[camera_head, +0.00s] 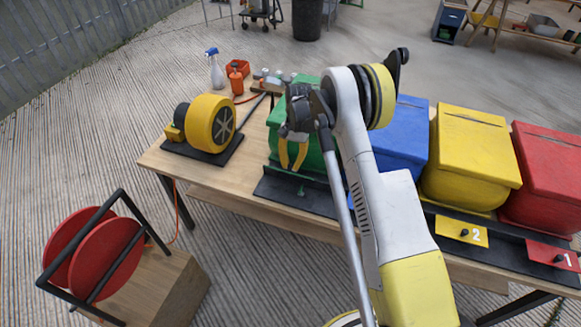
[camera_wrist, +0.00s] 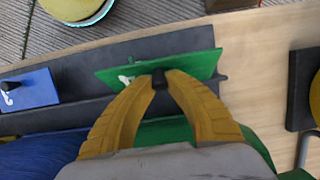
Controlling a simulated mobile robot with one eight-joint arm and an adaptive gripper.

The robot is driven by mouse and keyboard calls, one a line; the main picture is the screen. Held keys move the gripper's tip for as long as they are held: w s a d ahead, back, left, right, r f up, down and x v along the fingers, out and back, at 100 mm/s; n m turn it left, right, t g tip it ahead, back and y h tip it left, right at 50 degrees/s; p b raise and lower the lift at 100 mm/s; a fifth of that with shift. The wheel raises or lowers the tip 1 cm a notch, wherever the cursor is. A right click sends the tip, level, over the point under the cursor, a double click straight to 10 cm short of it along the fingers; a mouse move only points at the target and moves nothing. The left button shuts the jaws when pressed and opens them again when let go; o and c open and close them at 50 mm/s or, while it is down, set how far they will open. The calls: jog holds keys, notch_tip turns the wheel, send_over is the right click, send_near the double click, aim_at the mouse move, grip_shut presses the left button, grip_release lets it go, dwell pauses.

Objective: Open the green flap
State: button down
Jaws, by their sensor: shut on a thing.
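In the wrist view the green flap (camera_wrist: 199,66) is a flat green plate with a white mark and a small black knob (camera_wrist: 159,78). My gripper (camera_wrist: 160,80) is shut on this knob with its two yellow fingertips. The plate sits slightly askew over the black base strip. In the head view my gripper (camera_head: 293,166) points down at the front of the green box (camera_head: 310,150). My gripper and arm hide much of this box. The flap is hard to make out there.
Blue (camera_head: 402,135), yellow (camera_head: 470,155) and red (camera_head: 548,175) boxes stand to the right on the wooden table (camera_head: 205,180). A yellow blower (camera_head: 209,122) stands to the left. A red reel (camera_head: 105,255) is at front left. A blue flap (camera_wrist: 28,90) lies beside the green one.

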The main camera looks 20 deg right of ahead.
jog(key=c, duration=1.3)
grip_release()
jog(key=v, duration=1.2)
jog(key=shift+c, duration=0.2)
